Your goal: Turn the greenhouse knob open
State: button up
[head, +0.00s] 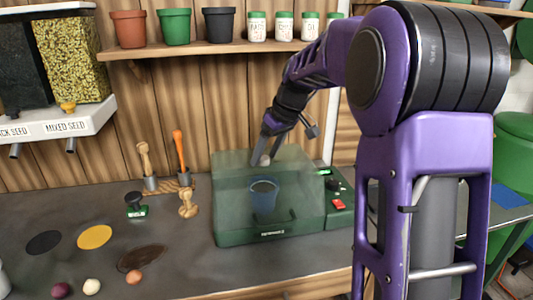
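The greenhouse (292,222) is a translucent green box on a dark green base, standing on the grey worktop. A blue pot (264,195) shows through its clear front. My gripper (264,158) points down at the top of the greenhouse, close to a small pale round piece there. I cannot tell whether this piece is a knob, whether my fingers touch it, or whether they are open or shut. A green control panel (340,212) with dark knobs (333,184) and a red switch (338,204) is at the greenhouse's right side.
Wooden-handled tools (146,165), a dark green stamp-like piece (135,205) and a wooden piece (187,204) stand left of the greenhouse. Bulbs (91,286) and round patches lie at the front left. A shelf (225,47) with pots and jars hangs above. Seed dispensers (72,60) hang at upper left.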

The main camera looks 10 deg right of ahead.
grip_shut()
jog(key=shift+m, duration=0.4)
jog(key=m, duration=0.1)
jog(key=m+h+p, duration=0.1)
jog(key=m, duration=0.1)
jog(key=shift+s+a+r+m+t+h, duration=0.1)
jog(key=shift+a+r+m+t+h, duration=0.1)
jog(key=shift+m+t+h, duration=0.15)
jog(key=m, duration=0.1)
jog(key=m+h+p, duration=0.1)
jog(key=m, duration=0.2)
jog(key=shift+a+t+h, duration=0.25)
jog(key=shift+h, duration=0.1)
jog(key=m, duration=0.2)
jog(key=m+h+p, duration=0.1)
jog(key=m, duration=0.2)
jog(key=shift+a+f+h, duration=0.15)
jog(key=shift+h, duration=0.15)
jog(key=shift+a+m+g+h, duration=0.1)
jog(key=shift+m+g+h, duration=0.3)
jog(key=shift+m, duration=0.7)
jog(key=shift+m+g+h, duration=0.3)
jog(key=shift+m+h, duration=0.1)
jog(key=shift+m, duration=0.65)
